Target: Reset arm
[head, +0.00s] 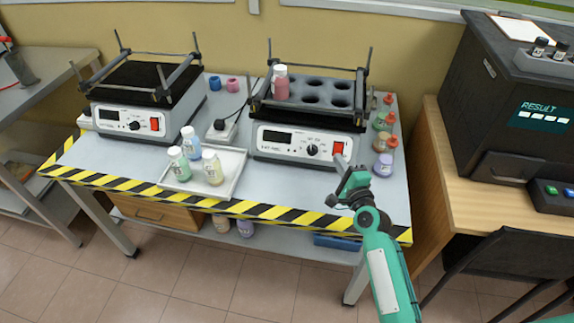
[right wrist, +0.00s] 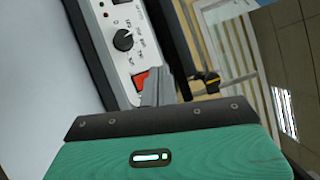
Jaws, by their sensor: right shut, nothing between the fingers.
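My right gripper (head: 341,163) is shut and empty. In the head view it is at the front right corner of the right shaker (head: 280,139), close to its red power switch (head: 338,148). In the right wrist view the shut fingers (right wrist: 158,88) appear beside the red switch (right wrist: 140,79) and the black knob (right wrist: 123,40); I cannot tell whether they touch the shaker. My right arm (head: 388,275) reaches up from the lower right. My left gripper is not in view.
Several bottles stand on a white tray (head: 233,175). Small bottles (head: 384,164) line the table's right side. The left shaker (head: 132,122) is at the back left. A black analyser (head: 525,105) stands on the wooden desk (head: 450,178).

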